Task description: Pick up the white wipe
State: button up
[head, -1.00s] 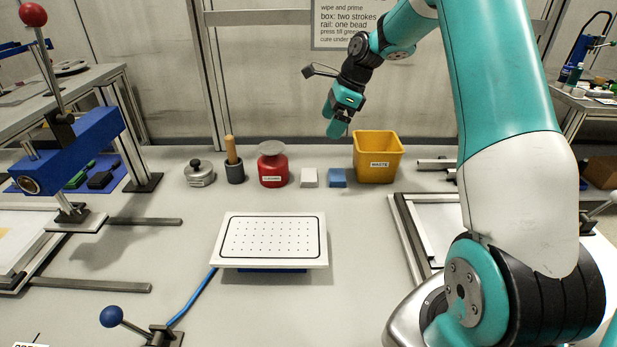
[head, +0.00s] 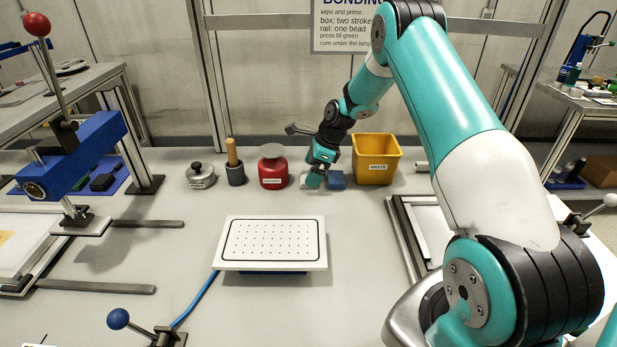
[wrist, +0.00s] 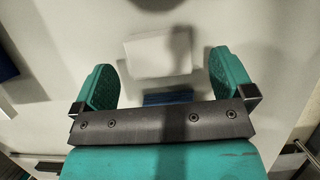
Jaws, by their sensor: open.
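The white wipe (wrist: 158,53) is a pale block on the bench, seen in the wrist view just beyond and between the two green fingers. In the head view it is mostly hidden behind my gripper (head: 314,181), which is low over its spot, between the red can and the blue block. In the wrist view my gripper (wrist: 162,65) is open, one finger to each side of the wipe's line. Contact with the wipe cannot be told.
The blue block (head: 337,180) is close on the right, with the yellow waste bin (head: 375,168) beyond it. The red can (head: 273,172) is close on the left. The white dotted plate (head: 272,241) lies in front, with clear bench between.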

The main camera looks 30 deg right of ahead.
jog(key=shift+x, duration=1.15)
jog(key=c, duration=0.9)
notch_tip(320, 180, up, 20)
jog(key=shift+r+b, duration=0.1)
jog(key=shift+b, duration=0.6)
